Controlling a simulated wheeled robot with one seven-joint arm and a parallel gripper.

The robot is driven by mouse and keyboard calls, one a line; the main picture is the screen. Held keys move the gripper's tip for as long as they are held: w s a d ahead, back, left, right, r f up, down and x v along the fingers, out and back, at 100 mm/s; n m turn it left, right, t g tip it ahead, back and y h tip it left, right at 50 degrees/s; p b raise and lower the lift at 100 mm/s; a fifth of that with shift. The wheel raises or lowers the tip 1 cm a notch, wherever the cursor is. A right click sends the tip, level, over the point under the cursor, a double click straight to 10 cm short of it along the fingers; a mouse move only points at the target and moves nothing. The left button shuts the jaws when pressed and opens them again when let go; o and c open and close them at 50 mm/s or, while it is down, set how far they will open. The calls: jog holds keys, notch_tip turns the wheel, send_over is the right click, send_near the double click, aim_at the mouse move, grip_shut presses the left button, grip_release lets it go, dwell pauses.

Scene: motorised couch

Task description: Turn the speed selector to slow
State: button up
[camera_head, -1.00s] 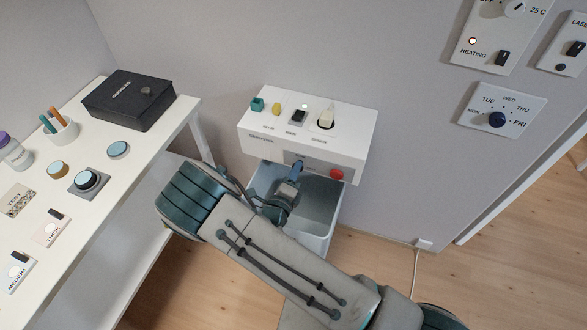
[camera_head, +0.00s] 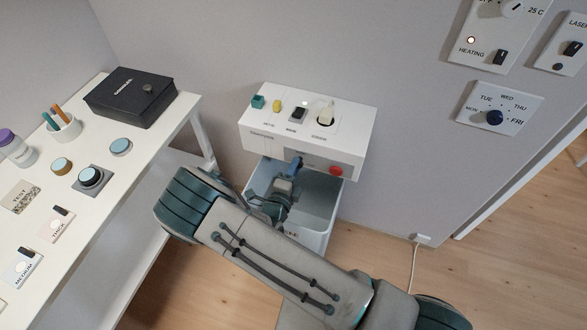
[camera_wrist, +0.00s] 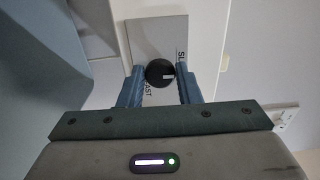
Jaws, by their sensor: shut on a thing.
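The speed selector is a round black knob (camera_wrist: 160,72) with a small white mark on its right side, set on a grey plate (camera_wrist: 150,35). In the wrist view, letters starting "SL" show on the plate's right and "AST" below the knob; both words are partly hidden. My gripper (camera_wrist: 160,80) has one blue finger on each side of the knob and is shut on it. In the head view, my gripper (camera_head: 295,164) is at the front of the white control box (camera_head: 275,138), where it hides the knob.
A red button (camera_head: 336,171) sits right of my gripper on the box front. A grey-white bin (camera_head: 318,205) is below. The white table (camera_head: 125,190) with several items stands left. Wall panels (camera_head: 500,108) are at the right.

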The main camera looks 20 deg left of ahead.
jog(key=o, duration=0.9)
jog(key=shift+o, duration=0.2)
jog(key=s+a+b, duration=0.1)
jog(key=s+b, duration=0.1)
jog(key=s, duration=1.2)
jog(key=shift+w+a, duration=0.1)
